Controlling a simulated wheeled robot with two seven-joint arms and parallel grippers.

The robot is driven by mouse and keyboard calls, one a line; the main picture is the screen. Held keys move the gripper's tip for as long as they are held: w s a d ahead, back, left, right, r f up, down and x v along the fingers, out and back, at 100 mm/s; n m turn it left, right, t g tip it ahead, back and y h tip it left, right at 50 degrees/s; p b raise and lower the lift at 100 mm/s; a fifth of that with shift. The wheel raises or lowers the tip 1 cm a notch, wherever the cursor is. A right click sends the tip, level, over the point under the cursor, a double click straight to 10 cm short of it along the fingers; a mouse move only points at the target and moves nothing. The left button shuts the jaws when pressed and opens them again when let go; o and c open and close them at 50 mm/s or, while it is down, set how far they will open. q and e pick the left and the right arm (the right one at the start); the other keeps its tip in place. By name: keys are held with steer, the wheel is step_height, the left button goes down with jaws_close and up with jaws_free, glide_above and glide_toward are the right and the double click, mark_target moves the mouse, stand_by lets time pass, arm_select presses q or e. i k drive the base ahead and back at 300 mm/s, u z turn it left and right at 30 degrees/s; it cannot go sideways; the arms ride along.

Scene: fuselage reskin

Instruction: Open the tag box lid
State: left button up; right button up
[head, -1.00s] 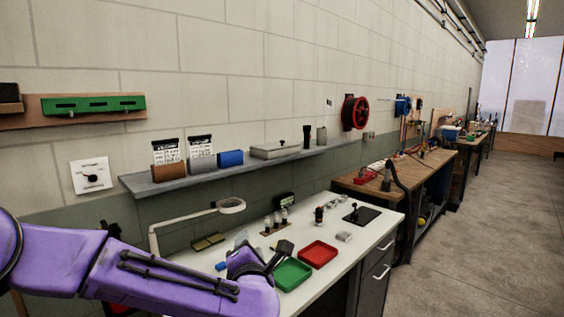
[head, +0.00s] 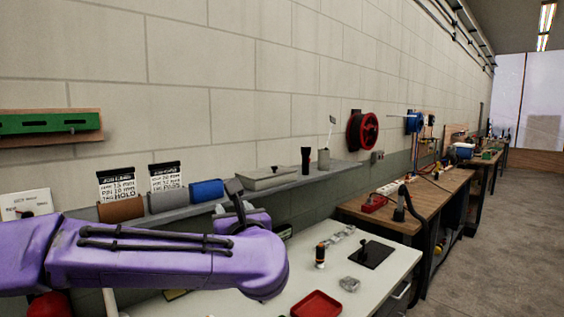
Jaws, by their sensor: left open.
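A flat grey box with a lid and a small dark knob on top, likely the tag box (head: 267,180), sits on the wall shelf. Its lid looks shut. My left arm reaches in from the left, and my left gripper (head: 236,194) is just left of the box and nearer to the camera. Its dark finger stands out above the purple wrist, close to the box's left end in the picture. The gripper is open and seems empty. The wrist hides part of it and part of the shelf edge. I cannot tell whether it touches the box. My right gripper is not in view.
On the shelf (head: 335,167), a blue roll (head: 206,190) and two card holders stand left of the box. A black cylinder (head: 305,160) and a grey cup (head: 324,160) stand right of it. Below is a white bench (head: 340,262) with a red tray (head: 316,305).

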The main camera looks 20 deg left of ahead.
mark_target(256, 174)
steer(key=i, duration=1.2)
